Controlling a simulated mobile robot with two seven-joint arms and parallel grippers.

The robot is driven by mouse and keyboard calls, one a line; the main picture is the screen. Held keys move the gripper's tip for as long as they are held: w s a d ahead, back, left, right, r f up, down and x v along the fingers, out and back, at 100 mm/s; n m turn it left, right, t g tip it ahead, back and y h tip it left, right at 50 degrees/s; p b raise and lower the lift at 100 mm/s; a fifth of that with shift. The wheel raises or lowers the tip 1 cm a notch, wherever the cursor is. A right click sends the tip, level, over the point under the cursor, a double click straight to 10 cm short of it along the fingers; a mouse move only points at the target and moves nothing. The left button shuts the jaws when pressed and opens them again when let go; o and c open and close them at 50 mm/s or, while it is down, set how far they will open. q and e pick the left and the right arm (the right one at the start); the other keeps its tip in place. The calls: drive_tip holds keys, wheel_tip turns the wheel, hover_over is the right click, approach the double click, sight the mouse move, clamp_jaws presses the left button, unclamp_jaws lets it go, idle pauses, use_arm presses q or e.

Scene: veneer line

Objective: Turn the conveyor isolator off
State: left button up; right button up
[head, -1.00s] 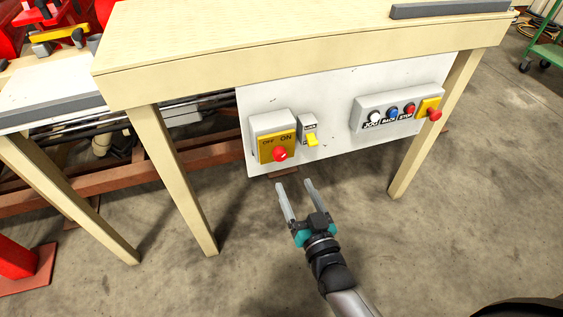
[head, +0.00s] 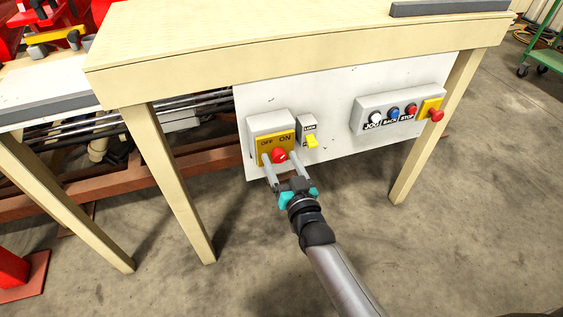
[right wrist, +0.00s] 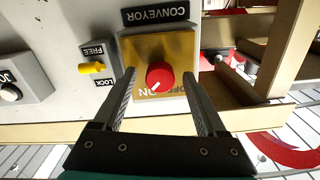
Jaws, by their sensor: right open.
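The conveyor isolator (head: 262,126) is a grey box with a yellow plate marked OFF and ON, mounted on a white panel under the table. Its red round knob (head: 278,156) also shows in the right wrist view (right wrist: 160,73), where the picture is upside down and the knob's white mark points towards ON. My right gripper (head: 280,158) is open, its fingers either side of the knob; in the wrist view (right wrist: 163,85) gaps show between fingers and knob. A small yellow lever (head: 312,141) beside the box has LOCK and FREE labels and sits towards FREE. My left gripper is not in view.
A control box (head: 365,108) with JOG, BACK and STOP buttons and a red emergency button (head: 436,115) is to the right on the same panel. Wooden table legs (head: 180,185) stand either side. The concrete floor in front is clear.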

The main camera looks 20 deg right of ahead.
clamp_jaws()
idle(0.6)
